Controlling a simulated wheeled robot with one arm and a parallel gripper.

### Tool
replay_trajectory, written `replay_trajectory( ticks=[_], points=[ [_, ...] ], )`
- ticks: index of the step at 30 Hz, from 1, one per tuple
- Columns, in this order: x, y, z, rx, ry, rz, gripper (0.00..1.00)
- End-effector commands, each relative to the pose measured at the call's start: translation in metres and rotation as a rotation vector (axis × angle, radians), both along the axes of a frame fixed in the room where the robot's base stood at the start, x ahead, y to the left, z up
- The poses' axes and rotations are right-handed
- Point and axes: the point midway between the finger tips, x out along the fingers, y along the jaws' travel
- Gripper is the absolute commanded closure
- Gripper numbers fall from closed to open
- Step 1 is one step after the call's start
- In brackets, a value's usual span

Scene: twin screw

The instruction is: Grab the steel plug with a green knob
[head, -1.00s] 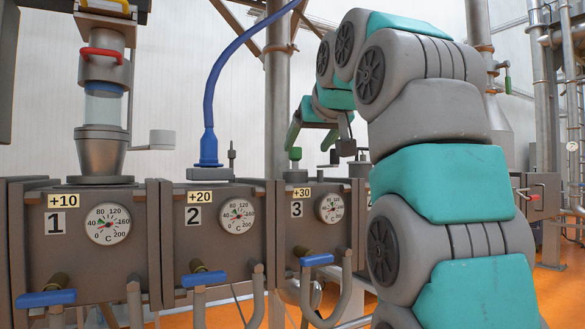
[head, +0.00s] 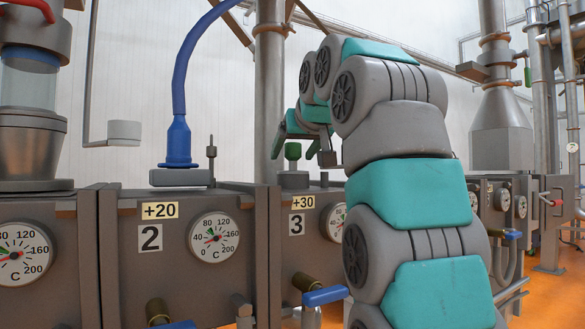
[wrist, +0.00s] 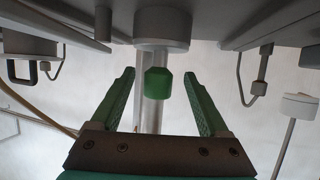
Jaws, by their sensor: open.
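The steel plug (head: 293,180) with the green knob (head: 292,151) stands upright on top of the box marked 3 in the head view. In the wrist view, which looks upside down, the green knob (wrist: 158,84) shows in the middle, with the plug's steel body (wrist: 162,30) above it in the picture. My gripper (head: 293,156) is open, its green fingers around knob height in the head view. In the wrist view my gripper (wrist: 159,72) has one finger on each side of the knob, with a gap on both sides. I cannot tell how deep the knob lies between them.
The box marked 2 (head: 180,230) carries a blue hose connector (head: 178,140) and a thin dark rod (head: 211,155). A large metal cylinder (head: 30,145) stands at far left. A vertical pipe (head: 270,90) rises behind the plug. Another machine with a hopper (head: 502,115) is at right.

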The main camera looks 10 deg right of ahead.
Motion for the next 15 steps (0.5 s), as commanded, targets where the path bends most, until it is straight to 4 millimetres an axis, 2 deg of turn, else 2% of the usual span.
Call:
replay_trajectory(
  ticks=[9,15],
  points=[
    [0.04,0.0,-0.016,0.0,0.007,0.0,0.21],
    [0.045,0.001,-0.018,-0.001,0.002,0.0,0.21]
  ],
)
